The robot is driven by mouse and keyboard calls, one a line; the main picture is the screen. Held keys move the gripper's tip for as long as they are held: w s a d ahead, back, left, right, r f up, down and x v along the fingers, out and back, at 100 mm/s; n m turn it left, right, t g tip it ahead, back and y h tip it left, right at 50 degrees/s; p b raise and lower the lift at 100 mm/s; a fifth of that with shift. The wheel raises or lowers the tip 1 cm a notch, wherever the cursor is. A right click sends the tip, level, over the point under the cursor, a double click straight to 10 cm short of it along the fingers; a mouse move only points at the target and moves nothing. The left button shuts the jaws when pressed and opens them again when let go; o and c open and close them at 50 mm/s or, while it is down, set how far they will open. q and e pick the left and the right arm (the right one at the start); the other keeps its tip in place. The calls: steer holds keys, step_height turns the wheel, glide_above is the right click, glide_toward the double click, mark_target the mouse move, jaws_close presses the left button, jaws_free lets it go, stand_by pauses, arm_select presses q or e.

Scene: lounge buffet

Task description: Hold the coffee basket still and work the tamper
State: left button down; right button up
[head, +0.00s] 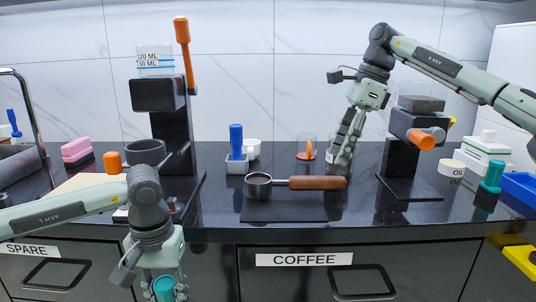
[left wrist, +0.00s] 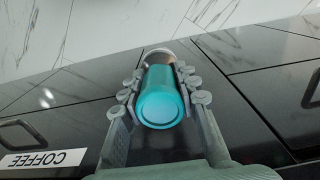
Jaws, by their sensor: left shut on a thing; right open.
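The coffee basket (head: 259,190) is a round metal cup with a reddish-brown handle (head: 318,183). It lies on the dark counter in the middle of the head view, handle pointing right. My right gripper (head: 340,163) is open and empty, pointing down just behind the handle's right end. My left gripper (head: 165,286) is low in front of the counter edge, shut on a teal cylinder with a darker shaft, which looks like the tamper (left wrist: 160,100). Its far end is partly hidden. A second teal-handled piece (head: 491,178) stands on the counter at the right.
A dark machine with an orange lever (head: 183,55) stands at the left. A grinder with an orange knob (head: 421,139) stands at the right. A small white holder with a blue item (head: 236,142) is behind the basket. Drawers, one labelled COFFEE (head: 305,260), face my left gripper.

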mark_target(332, 176)
steer(key=shift+d, duration=0.3)
steer(key=shift+f, duration=0.2)
steer(key=shift+b+x, duration=0.5)
steer(key=shift+x, duration=3.7)
steer(key=shift+c, duration=0.2)
jaws_close()
steer(key=shift+f, duration=0.2)
